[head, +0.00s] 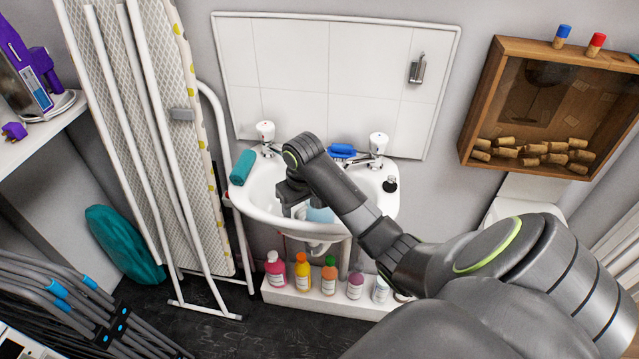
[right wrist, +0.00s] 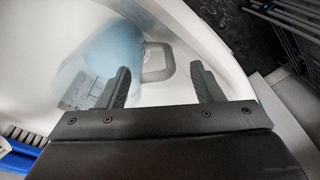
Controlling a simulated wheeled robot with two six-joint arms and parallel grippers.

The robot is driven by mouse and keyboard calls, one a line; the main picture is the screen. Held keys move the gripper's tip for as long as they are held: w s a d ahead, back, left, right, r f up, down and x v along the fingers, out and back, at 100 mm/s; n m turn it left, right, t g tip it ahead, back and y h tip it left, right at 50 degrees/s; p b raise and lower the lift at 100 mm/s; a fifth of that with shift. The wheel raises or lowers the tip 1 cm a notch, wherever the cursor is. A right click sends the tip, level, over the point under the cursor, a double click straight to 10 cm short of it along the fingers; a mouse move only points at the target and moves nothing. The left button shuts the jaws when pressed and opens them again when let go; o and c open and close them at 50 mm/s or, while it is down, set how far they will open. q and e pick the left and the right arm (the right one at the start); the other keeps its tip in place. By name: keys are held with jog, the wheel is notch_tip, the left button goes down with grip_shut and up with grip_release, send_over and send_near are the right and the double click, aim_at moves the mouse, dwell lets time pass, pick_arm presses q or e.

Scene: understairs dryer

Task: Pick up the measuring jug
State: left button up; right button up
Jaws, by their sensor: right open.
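The measuring jug (right wrist: 92,68) is light blue and translucent, with a grey handle. It lies in the white basin (head: 258,205), and in the right wrist view its body is left of my fingers. In the head view the jug (head: 320,215) is partly hidden behind my right gripper. My right gripper (head: 295,207) is open over the basin. In the right wrist view its two fingers (right wrist: 160,70) are spread, with the jug's handle showing between and just beyond the tips. I cannot tell whether a finger touches the jug. My left gripper is not in view.
Two taps (head: 266,133), a teal item (head: 243,168) and a blue brush (head: 342,151) sit on the basin's rim. A dark-topped bottle (head: 390,184) stands at its right. Several bottles (head: 302,274) line a low ledge beneath. An ironing board (head: 190,150) leans at the left.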

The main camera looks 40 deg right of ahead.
jog(key=shift+f, duration=0.35)
jog(key=c, duration=1.1)
jog(key=shift+r, duration=0.1)
jog(key=shift+c, duration=1)
jog(key=shift+r, duration=0.2)
